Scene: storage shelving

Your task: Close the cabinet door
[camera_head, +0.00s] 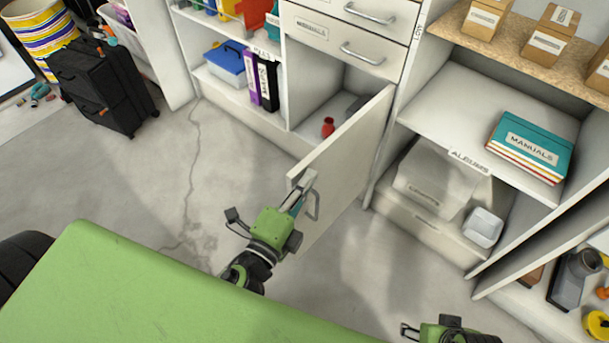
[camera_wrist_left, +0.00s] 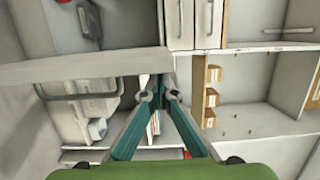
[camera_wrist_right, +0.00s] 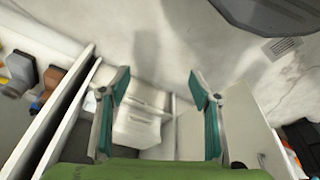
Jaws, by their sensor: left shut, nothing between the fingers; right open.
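The white cabinet door (camera_head: 345,165) stands wide open in the head view, swung out from the right side of its compartment under the drawers. Its grey handle (camera_head: 313,204) is on the outer face, near the free edge; door (camera_wrist_left: 90,68) and handle (camera_wrist_left: 80,97) also show in the left wrist view. My left gripper (camera_head: 303,186) is shut and empty at the free edge beside the handle; I cannot tell whether it touches. Its fingertips (camera_wrist_left: 158,92) meet in the left wrist view. My right gripper (camera_wrist_right: 158,90) is open and empty, low and away from the door.
Inside the open compartment a red item (camera_head: 328,127) stands near the front. Drawers (camera_head: 350,48) are above, shut. Right shelves hold books (camera_head: 530,146) and a pale box (camera_head: 440,180). A black suitcase (camera_head: 100,85) stands at left. Floor left of the door is clear.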

